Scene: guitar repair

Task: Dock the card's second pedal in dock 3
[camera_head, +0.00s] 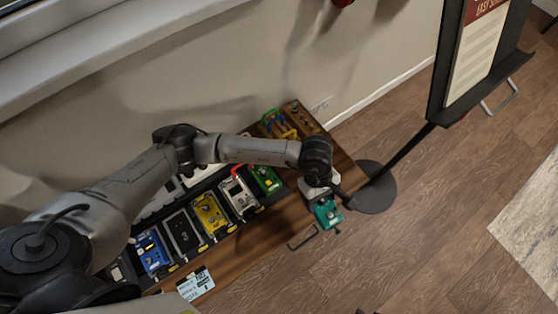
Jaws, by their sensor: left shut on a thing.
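My left gripper (325,192) is at the right end of the wooden bench and shut on a teal pedal (328,213). The pedal is at the bench's front right edge; I cannot tell whether it touches anything below. The pedalboard carries a blue pedal (152,252), a yellow pedal (210,213), a light grey pedal (239,195) and a green pedal (266,178) in a slanting row. Between blue and yellow is a dark rectangular place (184,235); I cannot tell whether it is a dock or a black pedal. The card (196,284) lies at the front edge, its text too small to read. My right gripper is not in view.
The wooden bench (262,237) has bare wood in front of the row. Coloured cables (279,124) lie near its back right corner. A black stand (374,190) with a sheet (476,52) stands to the right. My left arm hides part of the board's back.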

